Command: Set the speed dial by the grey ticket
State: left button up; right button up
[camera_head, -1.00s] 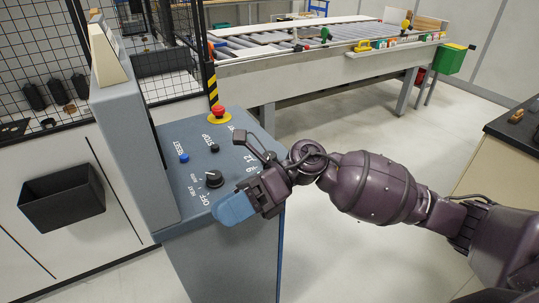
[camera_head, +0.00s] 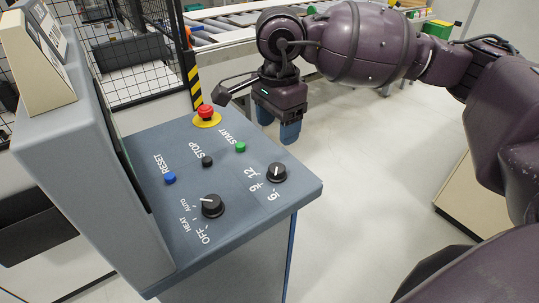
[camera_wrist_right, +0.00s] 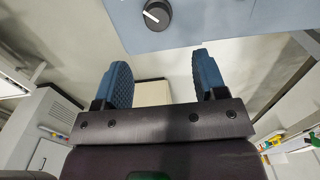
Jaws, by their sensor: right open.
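The speed dial (camera_head: 276,173) is a black knob at the right corner of the blue-grey control panel (camera_head: 235,210), beside the printed marks 6, 9 and 12. A black knob with a white pointer line also shows at the top of the right wrist view (camera_wrist_right: 157,15). My right gripper (camera_head: 278,126) hangs beyond the panel's far right edge, apart from the dial. Its two blue fingers are spread and empty, as the right wrist view shows (camera_wrist_right: 163,66). A grey ticket cannot be made out clearly. My left gripper is out of view.
The panel also carries a mode knob (camera_head: 212,206), blue reset (camera_head: 169,178), black stop (camera_head: 207,161) and green start (camera_head: 240,147) buttons, and a red emergency button (camera_head: 206,113). A beige sloped holder (camera_head: 35,65) tops the tall housing at left. Open floor lies right of the panel.

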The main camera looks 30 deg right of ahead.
aim_at(277, 168)
jog(key=f, duration=0.3)
jog(key=shift+s+f, duration=0.25)
jog(key=shift+f, duration=0.05)
notch_tip(277, 168, down, 5)
jog(key=shift+f, duration=0.1)
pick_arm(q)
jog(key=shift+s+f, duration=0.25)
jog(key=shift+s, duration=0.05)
pick_arm(e)
jog(key=shift+w+f, duration=0.1)
jog(key=shift+f, duration=0.75)
jog(key=c, duration=0.9)
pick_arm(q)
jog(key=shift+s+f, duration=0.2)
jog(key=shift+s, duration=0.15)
